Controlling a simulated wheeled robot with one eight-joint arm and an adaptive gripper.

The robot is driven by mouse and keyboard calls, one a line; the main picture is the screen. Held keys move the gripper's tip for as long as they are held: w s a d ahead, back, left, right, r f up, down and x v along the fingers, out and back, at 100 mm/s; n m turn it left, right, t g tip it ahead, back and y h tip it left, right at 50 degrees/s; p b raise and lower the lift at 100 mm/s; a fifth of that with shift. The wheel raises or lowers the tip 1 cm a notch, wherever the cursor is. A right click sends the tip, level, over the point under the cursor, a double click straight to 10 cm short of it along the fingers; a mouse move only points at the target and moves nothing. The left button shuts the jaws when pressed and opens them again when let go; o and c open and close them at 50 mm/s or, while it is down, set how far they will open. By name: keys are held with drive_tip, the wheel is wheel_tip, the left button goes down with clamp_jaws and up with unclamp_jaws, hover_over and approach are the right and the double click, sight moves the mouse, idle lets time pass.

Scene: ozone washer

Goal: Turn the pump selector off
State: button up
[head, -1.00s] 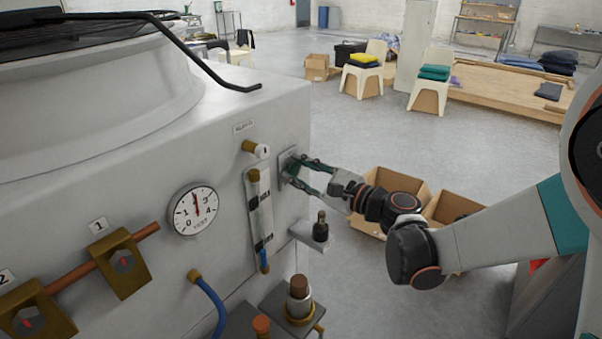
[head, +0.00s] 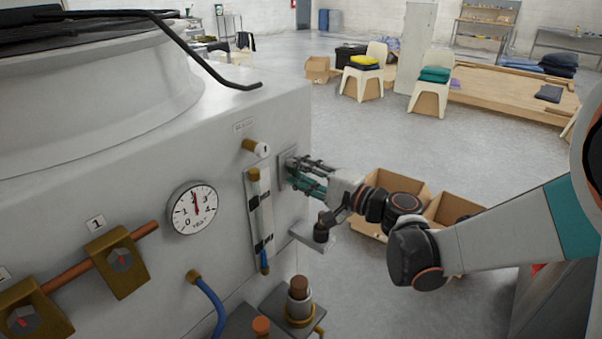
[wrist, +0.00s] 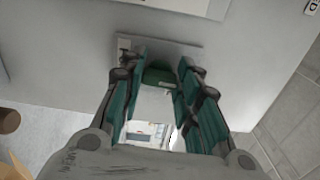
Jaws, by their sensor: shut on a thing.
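The pump selector is on a small grey plate (head: 288,160) on the right part of the machine's front panel. The plate also shows in the wrist view (wrist: 190,50). My gripper (head: 293,171) reaches it from the right, with its fingertips right at the plate. In the wrist view my gripper (wrist: 161,70) has its two teal fingers on either side of a dark green piece (wrist: 160,76), which looks like the selector knob. The gripper is shut on it. The fingers hide most of the knob in the head view, and I cannot read its pointer or marks.
A small shelf with a dark knob (head: 321,229) sits just below my gripper. Left of the plate are a sight tube (head: 260,215), a gauge (head: 193,209) and a brass fitting with a white end (head: 256,148). Open cardboard boxes (head: 397,185) stand on the floor behind my arm.

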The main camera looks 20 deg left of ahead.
drive_tip(key=shift+n, duration=0.5)
drive_tip(key=o, duration=1.1)
drive_tip(key=v, duration=1.2)
